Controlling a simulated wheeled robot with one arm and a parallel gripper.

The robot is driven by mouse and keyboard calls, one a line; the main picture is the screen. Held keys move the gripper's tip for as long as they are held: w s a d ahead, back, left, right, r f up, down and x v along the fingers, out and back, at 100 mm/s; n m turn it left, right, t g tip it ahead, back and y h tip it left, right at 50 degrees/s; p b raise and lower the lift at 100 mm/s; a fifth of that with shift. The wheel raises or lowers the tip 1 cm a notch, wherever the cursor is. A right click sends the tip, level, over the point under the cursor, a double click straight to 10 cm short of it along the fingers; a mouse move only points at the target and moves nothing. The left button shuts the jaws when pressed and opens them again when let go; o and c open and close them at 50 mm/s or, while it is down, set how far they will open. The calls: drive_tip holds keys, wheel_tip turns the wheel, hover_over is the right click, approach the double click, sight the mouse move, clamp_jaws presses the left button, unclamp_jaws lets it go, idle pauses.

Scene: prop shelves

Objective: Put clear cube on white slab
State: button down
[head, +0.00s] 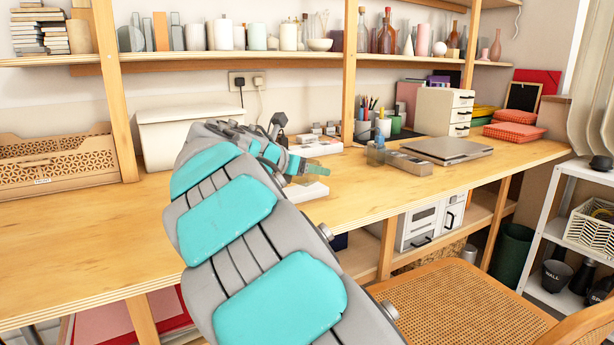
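A white slab (306,190) lies flat on the wooden desk, partly hidden behind my arm. My gripper (302,165) is at the far end of my arm, low over the desk and just above or behind the slab. It is small and partly covered by my wrist, so whether its fingers are open or shut does not show. A pale greenish, see-through piece (318,169) shows at its tip; I cannot tell if it is a fingertip or a held thing. A bluish, see-through block (376,156), possibly the clear cube, stands on the desk to the right.
A grey metal box (408,163) and a closed laptop (446,150) lie right of the block. A white bin (190,135) and a wooden crate (55,165) stand at left. Shelf posts rise from the desk. A cane chair (450,305) is in front. The desk's left front is clear.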

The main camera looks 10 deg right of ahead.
drive_tip(key=w, duration=0.6)
drive_tip(key=shift+w+d+f, duration=0.25)
drive_tip(key=shift+d+f, duration=0.05)
drive_tip(key=shift+w+f, duration=0.1)
drive_tip(key=shift+f, duration=1.65)
drive_tip(key=shift+f, duration=0.1)
drive_tip(key=shift+c, duration=0.6)
unclamp_jaws()
